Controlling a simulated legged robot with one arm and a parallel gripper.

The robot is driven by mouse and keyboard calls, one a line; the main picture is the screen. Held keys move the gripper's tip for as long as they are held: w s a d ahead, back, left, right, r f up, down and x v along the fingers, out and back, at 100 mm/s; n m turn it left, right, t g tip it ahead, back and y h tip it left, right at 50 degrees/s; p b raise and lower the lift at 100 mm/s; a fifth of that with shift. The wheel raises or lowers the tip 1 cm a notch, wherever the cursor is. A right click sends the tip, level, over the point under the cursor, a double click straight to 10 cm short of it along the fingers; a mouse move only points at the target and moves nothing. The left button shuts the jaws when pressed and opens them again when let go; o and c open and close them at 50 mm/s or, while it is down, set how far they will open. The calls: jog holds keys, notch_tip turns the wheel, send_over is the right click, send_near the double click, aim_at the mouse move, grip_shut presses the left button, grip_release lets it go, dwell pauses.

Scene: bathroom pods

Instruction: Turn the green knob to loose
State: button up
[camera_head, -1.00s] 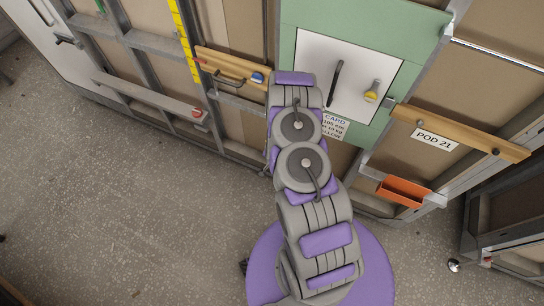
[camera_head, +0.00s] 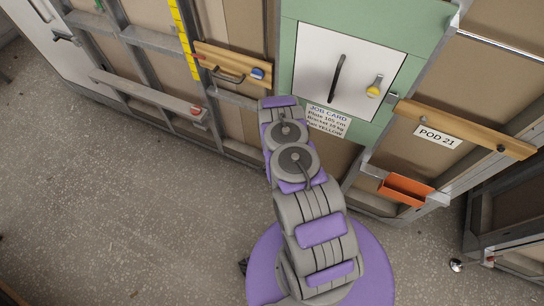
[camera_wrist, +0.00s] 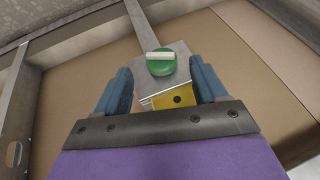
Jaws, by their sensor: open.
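The green knob (camera_wrist: 161,67) is round with a pale bar across its face, lying nearly level with a slight tilt. It sits on a grey metal plate (camera_wrist: 178,52) in the wrist view. My gripper (camera_wrist: 160,80) is open, its two blue fingers left and right of the knob's line. The knob appears just beyond the fingertips; I cannot tell whether they touch it. Nothing is held. In the head view my gripper is hidden behind my arm, and I cannot make out this knob there.
A yellow block (camera_wrist: 178,98) with a dark hole is below the knob. In the head view, a white panel (camera_head: 345,68) has a black handle and a yellow knob (camera_head: 374,88). A blue knob (camera_head: 257,73) is on a wooden rail. An orange bin (camera_head: 405,189) hangs right. The left floor is clear.

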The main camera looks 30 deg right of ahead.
jog(key=shift+b+x, duration=0.3)
jog(key=shift+x, duration=1.9)
jog(key=shift+c, duration=0.5)
jog(key=c, duration=1)
jog(key=shift+o, duration=0.2)
